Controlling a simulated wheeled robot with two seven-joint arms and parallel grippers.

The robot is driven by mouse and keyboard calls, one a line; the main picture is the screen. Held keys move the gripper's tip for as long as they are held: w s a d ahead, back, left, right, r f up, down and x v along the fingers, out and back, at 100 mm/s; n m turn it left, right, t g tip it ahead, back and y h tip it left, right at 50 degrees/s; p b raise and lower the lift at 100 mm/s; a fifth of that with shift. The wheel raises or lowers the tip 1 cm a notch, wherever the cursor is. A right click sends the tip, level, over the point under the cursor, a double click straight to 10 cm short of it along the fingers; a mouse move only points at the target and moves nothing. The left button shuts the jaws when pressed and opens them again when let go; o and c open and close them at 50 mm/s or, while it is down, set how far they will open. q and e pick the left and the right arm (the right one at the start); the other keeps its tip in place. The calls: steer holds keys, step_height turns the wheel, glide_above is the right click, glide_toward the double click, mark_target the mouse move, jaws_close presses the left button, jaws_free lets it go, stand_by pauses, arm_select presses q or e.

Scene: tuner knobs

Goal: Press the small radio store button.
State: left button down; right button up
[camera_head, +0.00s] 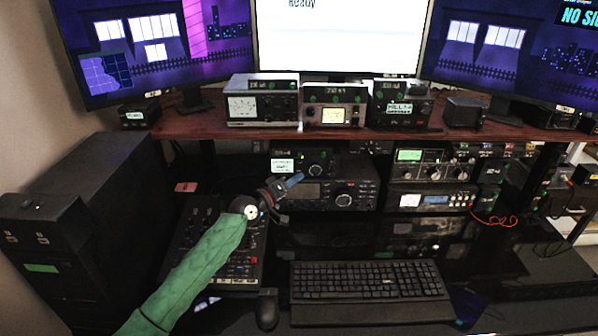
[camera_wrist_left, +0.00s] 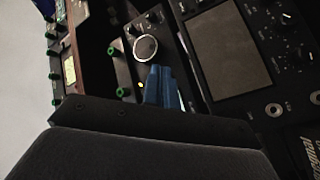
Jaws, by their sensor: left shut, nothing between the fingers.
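The small radio (camera_head: 300,161) is a dark box with a lit display and a round knob, on top of a wider radio below the shelf. Its silver-rimmed knob (camera_wrist_left: 146,48) shows in the left wrist view. My left gripper (camera_head: 292,182) is in front of the small radio's lower part, its blue fingers shut and empty. In the left wrist view the blue fingertips (camera_wrist_left: 160,84) are just below the knob, near a small yellow light (camera_wrist_left: 141,85). I cannot tell whether they touch the panel. The store button cannot be made out. My right gripper is out of view.
The wider radio (camera_head: 352,193) has a dark screen, which is large in the left wrist view (camera_wrist_left: 228,50). A mixer panel (camera_head: 240,268) is under my left arm. A keyboard (camera_head: 370,279) lies in front. More radios stand at the right and on the wooden shelf (camera_head: 200,124).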

arm_select(q)
steer(key=shift+s+p, duration=1.25)
steer(key=shift+s, duration=1.15)
